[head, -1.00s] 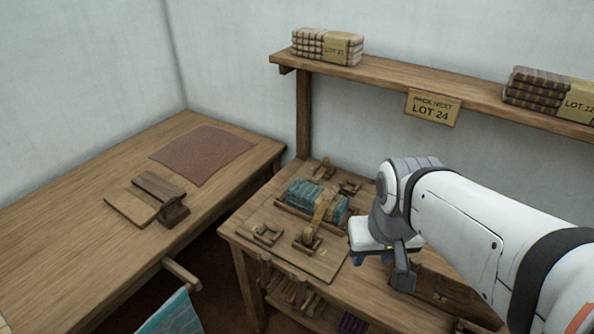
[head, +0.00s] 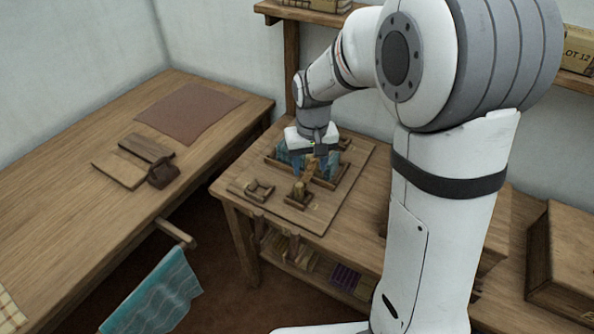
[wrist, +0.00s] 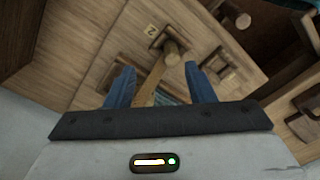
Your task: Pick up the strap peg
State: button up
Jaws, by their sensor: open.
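The strap peg (head: 299,189) looks like a short wooden peg in a square socket at the near end of a tan strap (head: 309,175). In the wrist view the round peg (wrist: 171,53) stands in its socket beside a small label. The strap lies across a folded teal cloth (head: 283,153), partly hidden by my gripper. My gripper (head: 313,167) is open and points down over the cloth and strap.
The wooden board (head: 325,212) holds other small square sockets (head: 259,190) near the peg. A shelf (head: 300,14) runs above at the back. A left table (head: 60,215) bears a brown mat (head: 190,113) and wooden blocks (head: 147,148). A wooden box (head: 570,260) stands at right.

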aim_at(299, 185)
jog(key=w+a+f, duration=0.1)
jog(key=w+f, duration=0.1)
jog(key=f, duration=0.1)
jog(key=shift+w+a, duration=0.15)
jog(key=shift+a, duration=0.25)
jog(key=f, duration=0.7)
jog(key=shift+w+a+f, duration=0.1)
jog(key=shift+a+f, duration=0.15)
jog(key=shift+f, duration=0.1)
jog(key=shift+c, duration=0.2)
jog(key=c, duration=1)
